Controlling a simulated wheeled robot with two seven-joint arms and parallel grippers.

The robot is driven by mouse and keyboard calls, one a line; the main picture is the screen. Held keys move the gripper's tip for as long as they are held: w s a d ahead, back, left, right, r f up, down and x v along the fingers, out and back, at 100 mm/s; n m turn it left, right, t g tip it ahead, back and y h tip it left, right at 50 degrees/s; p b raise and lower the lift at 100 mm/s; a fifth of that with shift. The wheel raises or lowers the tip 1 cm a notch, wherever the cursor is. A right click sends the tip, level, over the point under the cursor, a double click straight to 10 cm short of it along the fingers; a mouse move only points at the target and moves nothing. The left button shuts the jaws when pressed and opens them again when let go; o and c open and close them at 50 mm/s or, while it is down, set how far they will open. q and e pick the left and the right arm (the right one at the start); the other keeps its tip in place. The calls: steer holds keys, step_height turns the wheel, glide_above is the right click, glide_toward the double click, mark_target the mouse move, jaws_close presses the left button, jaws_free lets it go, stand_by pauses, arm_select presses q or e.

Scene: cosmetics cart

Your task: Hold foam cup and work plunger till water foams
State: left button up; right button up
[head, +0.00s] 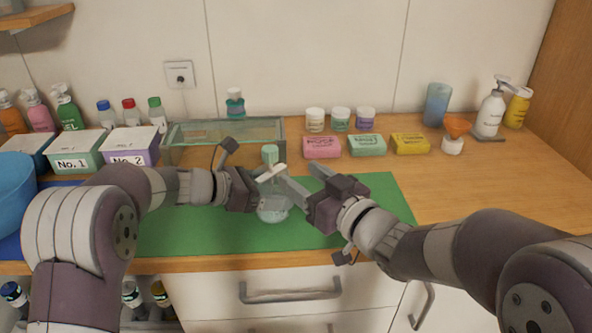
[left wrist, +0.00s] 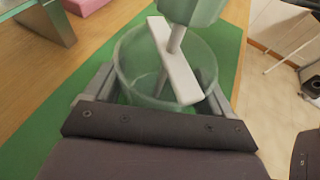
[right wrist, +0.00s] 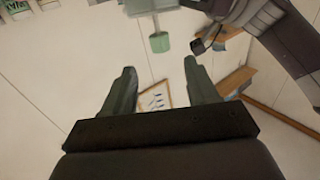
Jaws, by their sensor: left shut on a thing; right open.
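The clear foam cup (head: 273,209) is over the green mat, with its open rim up. My left gripper (head: 258,188) is shut on the cup; in the left wrist view its fingers lie on both sides of the cup (left wrist: 135,62). The plunger has a green handle (head: 270,154) and a white crossbar (head: 270,174) over the cup's mouth; its grey rod goes down into the cup (left wrist: 166,68). My right gripper (head: 298,178) is open and empty, just right of the plunger. The green handle also shows beyond its fingers in the right wrist view (right wrist: 160,42). I cannot make out foam.
A glass tank (head: 225,140) stands behind my left gripper. Boxes No. 1 (head: 82,152) and No. 2 (head: 132,148) and a blue basin (head: 14,195) are at left. Pink (head: 321,147), green and yellow soap packs lie behind right. The green mat's right part (head: 385,195) is clear.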

mark_target(275, 158)
steer(key=x, duration=1)
steer(key=shift+w+a+f, duration=0.15)
steer(key=shift+w+a, duration=0.1)
